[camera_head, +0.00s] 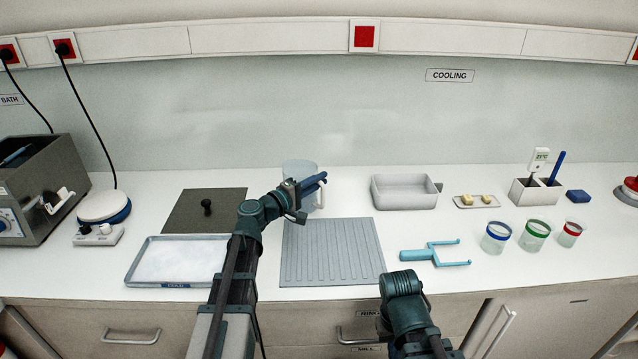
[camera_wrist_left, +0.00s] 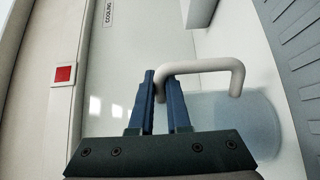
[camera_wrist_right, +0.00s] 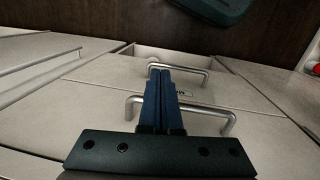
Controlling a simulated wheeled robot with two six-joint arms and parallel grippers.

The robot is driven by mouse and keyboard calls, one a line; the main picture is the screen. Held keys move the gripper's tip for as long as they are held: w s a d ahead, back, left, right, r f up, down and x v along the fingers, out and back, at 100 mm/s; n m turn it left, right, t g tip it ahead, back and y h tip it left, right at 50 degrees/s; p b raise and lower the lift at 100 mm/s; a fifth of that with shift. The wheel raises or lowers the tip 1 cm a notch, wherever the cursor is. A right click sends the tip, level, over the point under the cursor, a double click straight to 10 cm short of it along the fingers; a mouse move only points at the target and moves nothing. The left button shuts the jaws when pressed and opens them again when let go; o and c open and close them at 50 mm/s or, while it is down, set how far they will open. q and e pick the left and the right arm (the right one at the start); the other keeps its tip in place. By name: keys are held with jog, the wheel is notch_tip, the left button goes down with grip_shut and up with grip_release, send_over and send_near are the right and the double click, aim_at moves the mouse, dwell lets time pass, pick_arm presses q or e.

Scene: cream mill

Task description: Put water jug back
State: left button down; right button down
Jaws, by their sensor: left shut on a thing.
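The water jug (camera_head: 299,169) is a clear, bluish vessel just behind the ribbed grey mat, partly hidden by my left gripper (camera_head: 317,183). I cannot tell whether its base touches the counter. In the left wrist view its pale handle (camera_wrist_left: 215,66) runs between the fingers of my left gripper (camera_wrist_left: 160,85), which is shut on it. The bluish body (camera_wrist_left: 235,125) shows at the right there. My right gripper (camera_wrist_right: 163,85) is shut and empty in front of the drawers; in the head view its fingers are hidden.
The ribbed mat (camera_head: 333,252) lies at the front centre. Left are a dark board (camera_head: 190,215), a white-filled tray (camera_head: 135,275) and a hotplate (camera_head: 103,207). Right are a grey bin (camera_head: 404,193), a blue fork-shaped tool (camera_head: 436,254) and several beakers (camera_head: 535,235).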

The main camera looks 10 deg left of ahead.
pick_arm(q)
jog(key=shift+f, duration=0.2)
jog(key=c, duration=0.9)
grip_release()
jog(key=shift+r, duration=0.1)
jog(key=shift+r, duration=0.15)
jog(key=v, duration=1.2)
jog(key=shift+s, duration=0.1)
